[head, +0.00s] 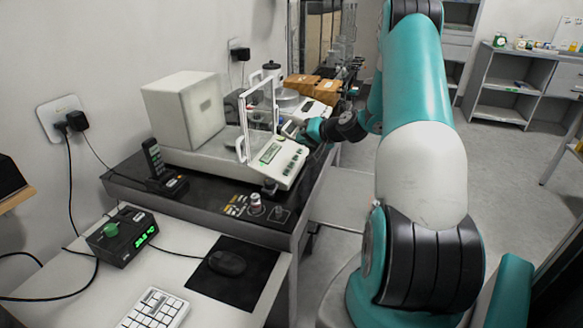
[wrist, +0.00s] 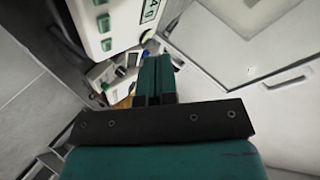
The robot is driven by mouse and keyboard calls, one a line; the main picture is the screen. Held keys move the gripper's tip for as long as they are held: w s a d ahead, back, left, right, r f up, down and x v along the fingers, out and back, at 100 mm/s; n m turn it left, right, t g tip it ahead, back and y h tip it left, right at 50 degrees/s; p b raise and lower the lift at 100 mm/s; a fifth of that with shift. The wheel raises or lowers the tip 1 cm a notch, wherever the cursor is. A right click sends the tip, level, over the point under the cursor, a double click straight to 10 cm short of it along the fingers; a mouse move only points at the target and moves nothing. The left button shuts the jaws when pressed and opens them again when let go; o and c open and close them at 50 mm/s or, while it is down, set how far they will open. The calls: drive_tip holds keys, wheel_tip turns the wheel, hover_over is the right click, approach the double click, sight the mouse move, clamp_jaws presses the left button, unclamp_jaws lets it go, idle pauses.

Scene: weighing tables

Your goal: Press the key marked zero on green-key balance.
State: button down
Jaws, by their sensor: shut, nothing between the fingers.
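A white balance with a glass draft shield (head: 258,118), a green-lit display (head: 270,152) and dark green keys (head: 292,163) stands on the dark bench. In the wrist view its front panel (wrist: 118,22) shows at the top, with green keys (wrist: 104,23) along one edge. The key markings are too small to read. My gripper (head: 312,130) is just beyond the right end of this balance's panel. Its teal fingers (wrist: 154,75) are shut and empty, apart from the keys in the wrist view.
A second white balance (head: 318,110) and brown boxes (head: 303,84) stand farther back. Floor is open to the right.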

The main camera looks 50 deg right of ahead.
drive_tip(key=shift+w+a+f+b, duration=0.1)
drive_tip(key=shift+w+f+b, duration=0.2)
drive_tip(key=shift+f+b, duration=0.5)
drive_tip(key=shift+w+a+f+b, duration=0.15)
drive_tip(key=shift+w+f+b, duration=0.15)
drive_tip(key=shift+f, duration=0.95)
drive_tip(key=shift+w+a+f+b, duration=0.1)
drive_tip(key=shift+w+f+b, duration=0.15)
drive_tip(key=shift+f+b, duration=0.6)
drive_tip(key=shift+f, duration=0.15)
drive_tip(key=shift+w+a+f, duration=0.1)
drive_tip(key=shift+f, duration=0.3)
drive_tip(key=shift+w+f+b, duration=0.1)
drive_tip(key=shift+f+b, duration=0.25)
drive_tip(key=shift+b, duration=0.2)
drive_tip(key=shift+r, duration=0.15)
drive_tip(key=shift+s+r+p, duration=0.25)
drive_tip(key=shift+r+p, duration=0.2)
drive_tip(key=shift+r, duration=0.15)
drive_tip(key=shift+r, duration=0.15)
drive_tip(key=r+p, duration=0.1)
drive_tip(key=s+r+p, duration=0.1)
drive_tip(key=r, duration=0.1)
drive_tip(key=r+p, duration=0.1)
drive_tip(key=shift+s+d+r, duration=0.15)
drive_tip(key=shift+d+r, duration=0.15)
drive_tip(key=shift+d, duration=0.05)
